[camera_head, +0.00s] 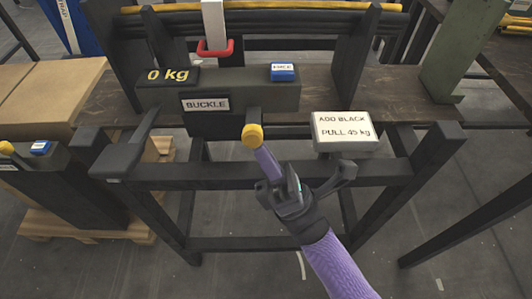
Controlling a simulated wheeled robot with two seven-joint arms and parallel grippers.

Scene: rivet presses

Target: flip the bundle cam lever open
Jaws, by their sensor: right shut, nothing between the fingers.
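A dark box labelled BUCKLE (205,104) stands at the bench's front edge. A short dark lever with a yellow round knob (252,135) sticks out from its right front toward me. I take it for the cam lever. My right gripper (264,157) comes up from the lower right on a purple arm. It is shut and empty, its slim purple tip just below the knob; I cannot tell whether they touch. A bundle of dark rods (265,24) lies behind the box, with a white strap (213,25) and a red clip (215,50). My left gripper is out of view.
A display reads 0 kg (168,75), with a blue block (283,72) to its right. A sign reading ADD BLACK PULL 45 kg (342,131) stands at the right. A dark angled handle (125,150) juts out at the left. A green post (458,50) stands farther right.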

